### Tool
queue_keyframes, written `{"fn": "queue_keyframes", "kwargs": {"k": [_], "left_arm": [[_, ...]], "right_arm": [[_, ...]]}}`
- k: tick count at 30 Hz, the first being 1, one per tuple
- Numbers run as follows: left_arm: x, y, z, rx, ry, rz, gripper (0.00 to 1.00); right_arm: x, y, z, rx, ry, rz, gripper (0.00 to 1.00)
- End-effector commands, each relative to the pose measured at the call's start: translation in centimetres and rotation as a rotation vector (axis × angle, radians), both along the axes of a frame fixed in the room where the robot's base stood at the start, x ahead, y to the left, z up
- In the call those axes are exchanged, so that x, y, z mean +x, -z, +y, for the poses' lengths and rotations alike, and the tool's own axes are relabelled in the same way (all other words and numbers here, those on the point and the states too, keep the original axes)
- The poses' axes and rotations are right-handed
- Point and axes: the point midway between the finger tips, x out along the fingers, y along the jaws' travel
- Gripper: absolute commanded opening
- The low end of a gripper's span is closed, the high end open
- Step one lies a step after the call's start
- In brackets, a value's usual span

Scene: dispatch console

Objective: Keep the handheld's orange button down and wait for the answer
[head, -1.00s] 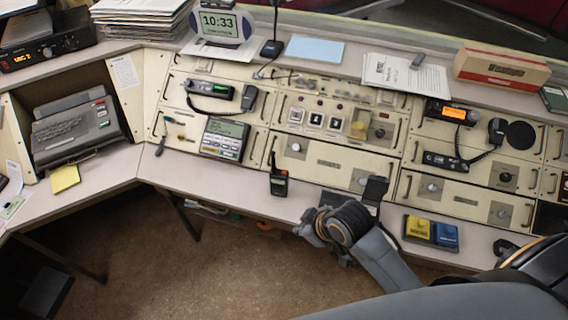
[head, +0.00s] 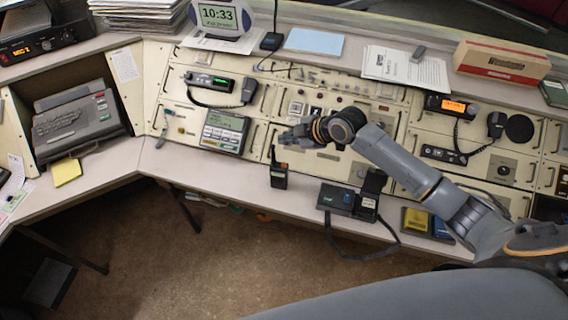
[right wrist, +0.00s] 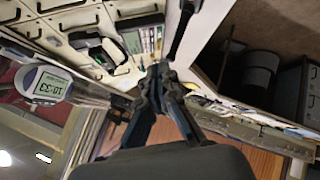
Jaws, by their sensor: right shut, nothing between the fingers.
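The handheld (head: 279,176) is a small black radio with a stubby antenna. It stands upright on the front ledge of the console, near the middle of the head view. My left gripper is not in view.
A keypad unit with a screen (head: 224,132) is left of my right gripper. A black box with a cable (head: 340,198) and a yellow and blue button box (head: 416,220) sit on the ledge to the right. The ledge left of the handheld is mostly clear.

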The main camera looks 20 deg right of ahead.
Motion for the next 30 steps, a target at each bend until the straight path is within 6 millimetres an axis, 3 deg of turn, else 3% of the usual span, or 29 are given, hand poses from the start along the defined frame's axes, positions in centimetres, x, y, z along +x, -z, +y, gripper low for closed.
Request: {"fn": "queue_keyframes", "kwargs": {"k": [11, 23, 30], "left_arm": [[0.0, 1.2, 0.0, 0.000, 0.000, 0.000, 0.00], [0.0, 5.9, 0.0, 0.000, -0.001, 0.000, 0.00], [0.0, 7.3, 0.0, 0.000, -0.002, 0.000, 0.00]], "right_arm": [[-0.1, 1.4, 0.0, 0.001, 0.001, 0.002, 0.00], [-0.1, 6.9, 0.0, 0.000, 0.003, 0.003, 0.00], [0.0, 8.8, 0.0, 0.000, 0.002, 0.001, 0.00]]}}
